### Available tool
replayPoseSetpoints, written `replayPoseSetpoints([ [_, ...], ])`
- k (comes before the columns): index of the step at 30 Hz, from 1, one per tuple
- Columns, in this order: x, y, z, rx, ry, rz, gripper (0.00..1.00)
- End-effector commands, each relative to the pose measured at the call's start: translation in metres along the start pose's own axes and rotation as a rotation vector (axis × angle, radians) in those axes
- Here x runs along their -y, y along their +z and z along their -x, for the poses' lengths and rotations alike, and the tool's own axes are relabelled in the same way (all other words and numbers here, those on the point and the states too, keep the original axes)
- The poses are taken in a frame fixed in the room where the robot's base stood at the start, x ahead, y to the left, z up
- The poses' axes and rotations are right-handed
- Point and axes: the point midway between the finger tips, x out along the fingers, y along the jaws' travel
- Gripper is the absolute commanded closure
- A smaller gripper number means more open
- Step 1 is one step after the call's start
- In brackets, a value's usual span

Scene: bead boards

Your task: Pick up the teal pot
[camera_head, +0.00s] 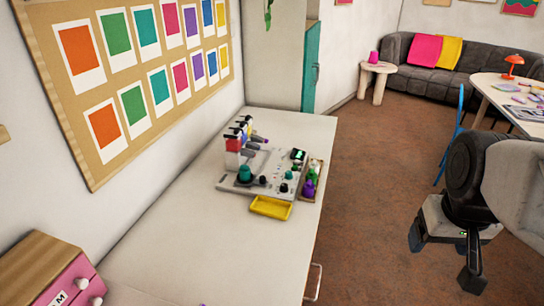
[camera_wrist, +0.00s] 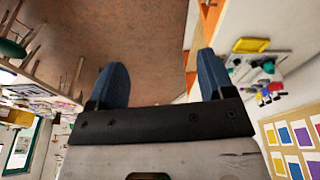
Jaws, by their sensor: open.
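A teal pot (camera_head: 245,173) stands upright on a pale board (camera_head: 234,188) on the white counter, near the board's left front corner. Smaller dark pots or knobs sit beside it. My gripper (camera_head: 445,258) is at the right of the head view, over the brown floor and well away from the counter. In the wrist view my gripper (camera_wrist: 162,78) shows two blue fingers spread wide with nothing between them.
A yellow tray (camera_head: 271,207) lies in front of the board. A wooden tray (camera_head: 312,180) with purple and green items is at its right. Bottles (camera_head: 238,145) stand behind the teal pot. The counter (camera_head: 215,255) is clear in front; a pink drawer box (camera_head: 62,270) is at lower left.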

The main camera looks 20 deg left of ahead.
Motion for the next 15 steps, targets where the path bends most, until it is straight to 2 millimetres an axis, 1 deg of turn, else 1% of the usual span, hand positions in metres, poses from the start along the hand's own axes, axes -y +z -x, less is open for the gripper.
replayPoseSetpoints([
  [1, 0.004, -0.013, 0.0, 0.006, -0.004, 0.035, 0.25],
  [7, 0.018, -0.066, 0.002, 0.02, -0.016, 0.181, 0.25],
  [15, 0.045, -0.136, -0.006, 0.04, -0.034, 0.381, 0.25],
])
